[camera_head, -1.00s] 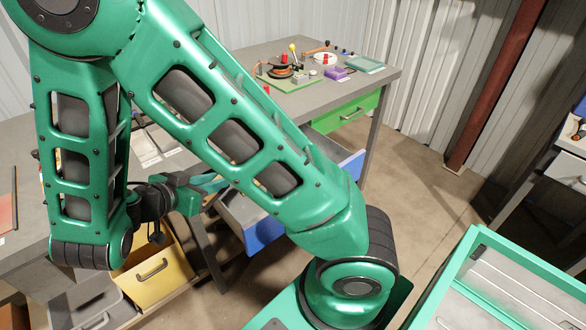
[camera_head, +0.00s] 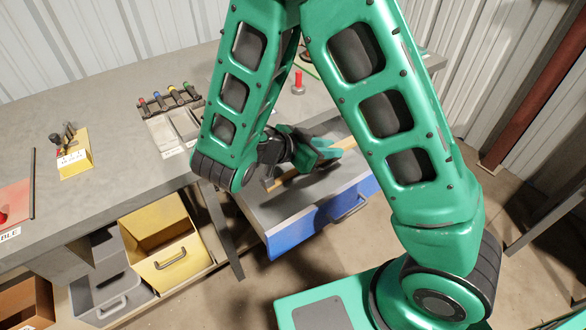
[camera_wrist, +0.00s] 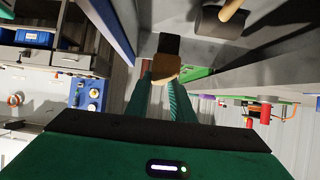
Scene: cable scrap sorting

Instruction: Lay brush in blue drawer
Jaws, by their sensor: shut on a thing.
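The brush (camera_wrist: 167,66) has a brown wooden body and a dark end, seen in the wrist view. My gripper (camera_wrist: 163,88) is shut on it, with a green finger at each side. The blue drawer (camera_head: 325,216) stands pulled out under the grey table in the head view. My gripper (camera_head: 330,153) is over the drawer's opening there, and the brush cannot be told apart. In the wrist view the drawer's grey floor (camera_wrist: 202,48) lies behind the brush; I cannot tell whether they touch.
A tool with a wooden handle (camera_wrist: 233,9) and dark head lies in the drawer. A yellow bin (camera_head: 158,243) and a grey bin (camera_head: 105,285) are left of the drawer. Trays with several screwdrivers (camera_head: 172,118) and a red piece (camera_head: 298,83) are on the table (camera_head: 105,190).

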